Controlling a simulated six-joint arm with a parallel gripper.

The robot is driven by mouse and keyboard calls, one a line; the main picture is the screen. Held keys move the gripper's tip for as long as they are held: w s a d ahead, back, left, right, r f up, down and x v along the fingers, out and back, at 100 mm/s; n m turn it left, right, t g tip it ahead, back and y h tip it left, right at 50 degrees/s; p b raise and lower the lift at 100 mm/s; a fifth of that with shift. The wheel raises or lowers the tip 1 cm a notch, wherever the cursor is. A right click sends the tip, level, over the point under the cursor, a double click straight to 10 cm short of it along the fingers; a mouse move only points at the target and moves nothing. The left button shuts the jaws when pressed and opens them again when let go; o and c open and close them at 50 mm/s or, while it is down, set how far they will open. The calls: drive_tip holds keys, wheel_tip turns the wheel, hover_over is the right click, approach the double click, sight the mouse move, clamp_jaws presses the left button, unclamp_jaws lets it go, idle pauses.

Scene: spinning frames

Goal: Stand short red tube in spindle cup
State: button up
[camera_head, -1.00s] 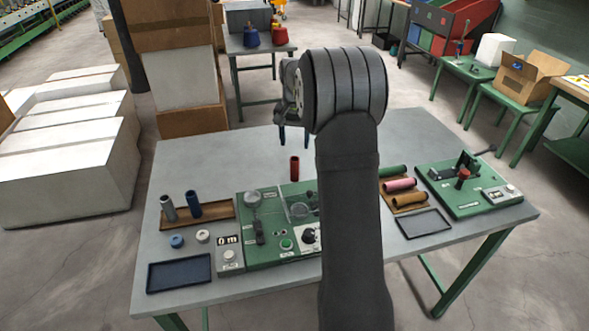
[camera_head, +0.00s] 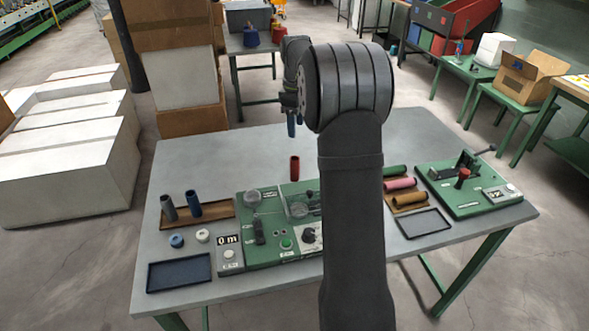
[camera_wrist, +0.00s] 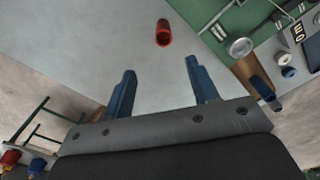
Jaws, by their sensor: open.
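A short red tube (camera_head: 295,168) stands upright on the grey table, just behind the green machine panel. In the wrist view the red tube (camera_wrist: 163,33) appears beyond my fingertips, roughly centred between them. My gripper (camera_wrist: 160,68) has its two blue fingers spread, with nothing between them. In the head view my gripper (camera_head: 292,125) hangs above and behind the tube, partly hidden by my arm. My arm hides the panel's right part.
A brown tray (camera_head: 225,222) at left holds a grey and a blue tube. Another tray at right holds green, pink and brown tubes (camera_head: 408,200). Another green machine (camera_head: 470,202) stands at far right. The table's back area (camera_head: 220,160) is clear.

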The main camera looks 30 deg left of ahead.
sight(295, 166)
wheel_tip(295, 166, down, 11)
drive_tip(key=shift+r, duration=0.1)
drive_tip(key=shift+s+f, duration=0.2)
drive_tip(key=shift+f, duration=1.2)
drive_tip(key=shift+s+f, duration=0.15)
drive_tip(key=shift+f, duration=1.2)
drive_tip(key=c, duration=1.1)
drive_tip(key=shift+r, duration=0.15)
